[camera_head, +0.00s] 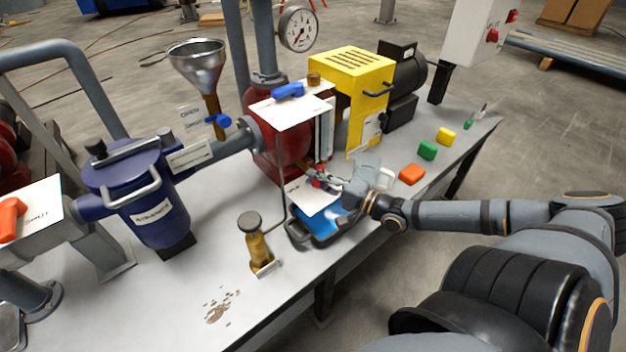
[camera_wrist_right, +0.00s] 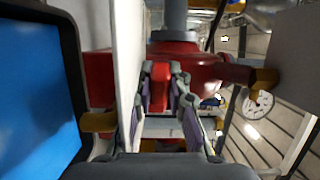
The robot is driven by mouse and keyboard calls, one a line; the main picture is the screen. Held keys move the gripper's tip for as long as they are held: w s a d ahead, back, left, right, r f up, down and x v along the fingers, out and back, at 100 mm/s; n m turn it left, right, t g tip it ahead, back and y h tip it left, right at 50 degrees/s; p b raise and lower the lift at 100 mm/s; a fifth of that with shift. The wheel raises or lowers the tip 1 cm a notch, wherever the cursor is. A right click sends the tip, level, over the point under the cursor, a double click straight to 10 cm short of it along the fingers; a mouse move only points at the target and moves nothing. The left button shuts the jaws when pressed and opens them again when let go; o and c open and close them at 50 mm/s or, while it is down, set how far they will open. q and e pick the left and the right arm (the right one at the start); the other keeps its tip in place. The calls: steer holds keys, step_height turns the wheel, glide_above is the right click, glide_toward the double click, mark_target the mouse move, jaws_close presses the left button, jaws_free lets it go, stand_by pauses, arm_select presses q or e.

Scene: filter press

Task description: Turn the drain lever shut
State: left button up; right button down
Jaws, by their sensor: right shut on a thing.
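The lever with a red grip (camera_head: 317,183) sits low in front of the dark red pump body (camera_head: 268,150), beside a white card (camera_head: 313,197). I take it for the drain lever; its label cannot be read. My right gripper (camera_head: 328,184) reaches it from the right. In the right wrist view, the red grip (camera_wrist_right: 159,88) lies between the two fingers of the right gripper (camera_wrist_right: 160,100), which is shut on it. The fingers hide part of the lever. My left gripper is in neither view.
A blue-topped tray (camera_head: 325,228) lies just below the gripper and fills the left of the wrist view. A white panel (camera_wrist_right: 128,60) stands close beside the fingers. A brass valve (camera_head: 257,245), yellow guard (camera_head: 350,85) and coloured blocks (camera_head: 411,174) stand on the bench.

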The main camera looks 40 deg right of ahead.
steer(key=shift+s+d+f+n+g+y, duration=0.1)
steer(key=shift+d+n+g+y, duration=0.15)
steer(key=shift+n+y, duration=0.2)
steer(key=shift+d+n+g+y, duration=0.1)
steer(key=shift+n+g+y, duration=0.2)
steer(key=shift+y, duration=0.25)
steer(key=shift+s+n+g+y+b, duration=0.1)
steer(key=shift+n+g+y+b, duration=0.2)
steer(key=shift+y+b, duration=0.2)
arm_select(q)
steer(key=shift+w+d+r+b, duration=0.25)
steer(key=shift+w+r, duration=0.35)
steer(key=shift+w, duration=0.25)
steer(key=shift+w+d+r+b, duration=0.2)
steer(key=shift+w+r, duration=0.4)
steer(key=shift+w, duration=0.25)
arm_select(e)
steer(key=shift+s+d+n+g+y, duration=0.15)
steer(key=shift+d+n+g+y, duration=0.15)
steer(key=shift+n+g+y, duration=0.6)
steer(key=c, duration=1.3)
jaws_free()
steer(key=shift+s, duration=0.1)
